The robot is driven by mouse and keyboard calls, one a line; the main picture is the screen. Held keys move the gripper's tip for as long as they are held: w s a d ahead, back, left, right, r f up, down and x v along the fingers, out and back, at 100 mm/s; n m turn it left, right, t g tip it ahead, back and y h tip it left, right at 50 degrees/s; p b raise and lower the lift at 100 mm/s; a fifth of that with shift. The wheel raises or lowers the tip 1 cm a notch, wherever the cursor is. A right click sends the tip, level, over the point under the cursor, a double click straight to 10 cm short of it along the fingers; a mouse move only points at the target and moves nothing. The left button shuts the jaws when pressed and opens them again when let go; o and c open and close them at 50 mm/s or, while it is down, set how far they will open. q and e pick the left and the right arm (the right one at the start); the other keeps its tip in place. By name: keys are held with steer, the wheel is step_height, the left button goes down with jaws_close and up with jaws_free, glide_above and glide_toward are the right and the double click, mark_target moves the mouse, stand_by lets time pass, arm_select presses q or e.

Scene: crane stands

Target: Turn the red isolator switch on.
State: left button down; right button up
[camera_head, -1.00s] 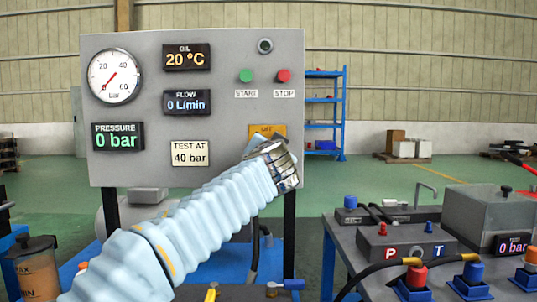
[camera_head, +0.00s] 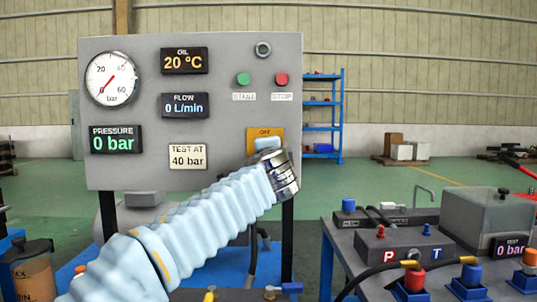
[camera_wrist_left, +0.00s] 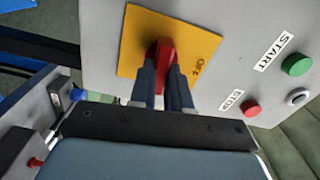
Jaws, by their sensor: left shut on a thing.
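The red isolator switch (camera_wrist_left: 167,50) sits on a yellow plate (camera_wrist_left: 202,42) on the grey panel. The plate, marked OFF, also shows in the head view (camera_head: 252,146), where my wrist hides the red handle. In the wrist view my left gripper (camera_wrist_left: 164,72) has its two dark fingers on either side of the red handle, shut on it. My left arm reaches up from the lower left in the head view. How far the handle is turned is hard to tell. My right gripper is out of view.
Green START (camera_head: 243,79) and red STOP (camera_head: 281,80) buttons sit above the yellow plate. The pressure display (camera_head: 116,139) reads 0 bar. A bench (camera_head: 345,238) with hose couplings stands at the right. Open floor lies beyond the panel.

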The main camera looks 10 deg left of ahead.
arm_select(q)
steer(key=shift+f+m, duration=0.1)
steer(key=shift+m, duration=0.6)
steer(key=c, duration=1.1)
jaws_free()
steer(key=s+d+b, duration=0.1)
steer(key=s, duration=0.3)
steer(key=s+d+b, duration=0.1)
steer(key=s, duration=0.4)
steer(key=s+b, duration=0.1)
steer(key=s, duration=0.3)
steer(key=shift+s+d+b, duration=0.25)
steer(key=shift+d+b, duration=0.05)
steer(key=shift+d, duration=0.1)
